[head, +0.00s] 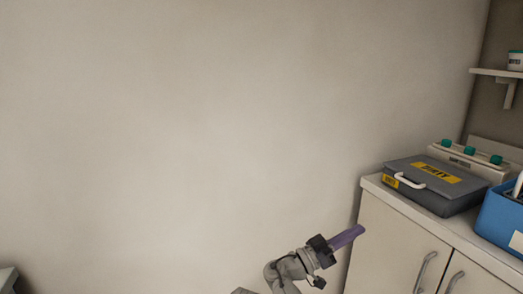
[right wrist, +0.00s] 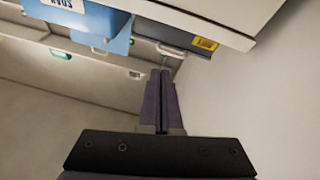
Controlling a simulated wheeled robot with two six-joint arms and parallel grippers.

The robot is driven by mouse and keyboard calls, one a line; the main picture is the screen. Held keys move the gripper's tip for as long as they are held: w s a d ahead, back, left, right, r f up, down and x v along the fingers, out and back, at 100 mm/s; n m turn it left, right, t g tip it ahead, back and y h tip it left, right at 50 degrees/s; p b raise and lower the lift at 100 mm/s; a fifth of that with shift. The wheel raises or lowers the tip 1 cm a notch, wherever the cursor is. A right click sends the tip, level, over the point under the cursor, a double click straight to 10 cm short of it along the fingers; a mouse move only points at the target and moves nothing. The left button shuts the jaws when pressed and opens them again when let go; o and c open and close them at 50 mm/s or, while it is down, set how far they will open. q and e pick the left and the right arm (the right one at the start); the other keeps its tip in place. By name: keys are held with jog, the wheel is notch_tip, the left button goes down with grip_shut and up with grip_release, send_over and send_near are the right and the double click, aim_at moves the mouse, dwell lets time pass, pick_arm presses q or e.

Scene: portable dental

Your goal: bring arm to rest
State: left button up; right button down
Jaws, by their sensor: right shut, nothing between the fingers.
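My right gripper (head: 347,236) shows at the bottom of the head view, raised in front of the bare wall, left of the cabinet. Its purple fingers point to the right and slightly up. In the right wrist view the two fingers (right wrist: 159,100) lie together, shut, with nothing between them. The gripper looks clear of the cabinet, though the exact gap is hard to judge. My left gripper does not show in either view.
A pale cabinet (head: 385,245) stands at the right. On it are a grey case labelled DIRTY (head: 440,195), a blue bin (head: 500,222) and a pale unit with green knobs (head: 485,160). A shelf (head: 497,73) hangs above. The wall at left is bare.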

jog(key=s+d+f+n+g+y, duration=0.2)
jog(key=s+f+n+g+y, duration=0.15)
jog(key=f+y, duration=0.6)
jog(key=s+d+f+n+g+y, duration=0.1)
jog(key=s+f+n+g+y, duration=0.2)
jog(key=f, duration=1.2)
jog(key=s+a+f+n+y, duration=0.25)
jog(key=s+a+n, duration=0.25)
jog(key=a, duration=0.5)
jog(key=s+a+f+n+y, duration=0.2)
jog(key=s+a+n+y, duration=0.25)
jog(key=a, duration=0.65)
notch_tip(320, 180, up, 32)
jog(key=p, duration=3.2)
jog(key=shift+w+d+f+g, duration=0.15)
jog(key=shift+w+d+g, duration=0.05)
jog(key=shift+w+g, duration=0.2)
jog(key=shift+d, duration=0.1)
